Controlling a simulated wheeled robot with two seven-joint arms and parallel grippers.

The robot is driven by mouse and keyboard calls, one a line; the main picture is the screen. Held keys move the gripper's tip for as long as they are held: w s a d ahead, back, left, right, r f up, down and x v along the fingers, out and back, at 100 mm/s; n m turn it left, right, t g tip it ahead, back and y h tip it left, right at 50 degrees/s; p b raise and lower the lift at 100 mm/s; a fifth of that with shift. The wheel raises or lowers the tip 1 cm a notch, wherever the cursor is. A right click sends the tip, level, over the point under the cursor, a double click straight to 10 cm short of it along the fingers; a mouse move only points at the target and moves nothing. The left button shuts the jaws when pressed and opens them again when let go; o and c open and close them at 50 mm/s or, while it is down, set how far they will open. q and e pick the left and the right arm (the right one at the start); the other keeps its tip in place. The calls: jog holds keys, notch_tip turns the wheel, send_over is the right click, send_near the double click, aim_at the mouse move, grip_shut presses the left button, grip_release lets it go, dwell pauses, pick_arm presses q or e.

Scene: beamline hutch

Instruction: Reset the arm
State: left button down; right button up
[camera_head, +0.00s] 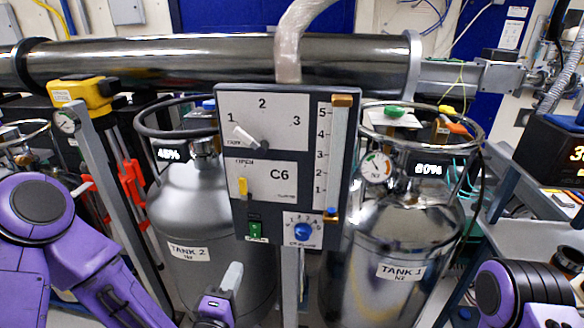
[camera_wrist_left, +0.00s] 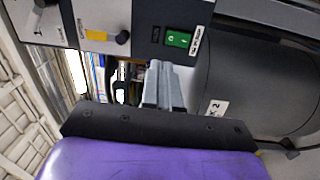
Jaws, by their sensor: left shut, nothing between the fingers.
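My left gripper (camera_head: 232,270) is shut and empty, low in front of the control panel (camera_head: 240,222) and left of its post. Its closed fingers also show in the left wrist view (camera_wrist_left: 165,72), just below the green switch (camera_wrist_left: 178,40) and apart from it as far as I can tell. The panel carries a grey selector handle (camera_head: 250,138) among the marks 1, 2 and 3, a yellow lever (camera_head: 242,187), the green switch (camera_head: 256,230) and a blue knob (camera_head: 303,231). An orange slider (camera_head: 342,101) sits at the top of its scale. My right gripper is out of view.
Tank 2 (camera_head: 185,215) stands behind the panel at left, tank 1 (camera_head: 390,290) at right. A shiny horizontal pipe (camera_head: 200,62) runs above. A grey post with a yellow box (camera_head: 82,92) stands at left. A shelf with a lit display (camera_head: 555,150) is at right.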

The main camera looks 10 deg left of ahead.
pick_arm(q)
jog(key=s+a+f+m+g, duration=0.1)
jog(key=s+f+m+g, duration=0.25)
jog(key=f, duration=0.45)
jog(key=s+a+f+m+g, duration=0.1)
jog(key=s+f+m+g, duration=0.1)
jog(key=f+m+g, duration=0.35)
jog(key=s+a+f+g+y, duration=0.2)
jog(key=s+a+f+g, duration=0.1)
jog(key=s+a+f, duration=0.2)
jog(key=s+a+f+m+g+y, duration=0.1)
jog(key=s+a+f+g, duration=0.2)
jog(key=s+f, duration=0.6)
jog(key=s+a, duration=0.1)
jog(key=s, duration=0.3)
jog(key=shift+s+a+f+m+y, duration=0.25)
jog(key=shift+a+f+m+y, duration=0.05)
jog(key=shift+a+f+y, duration=0.1)
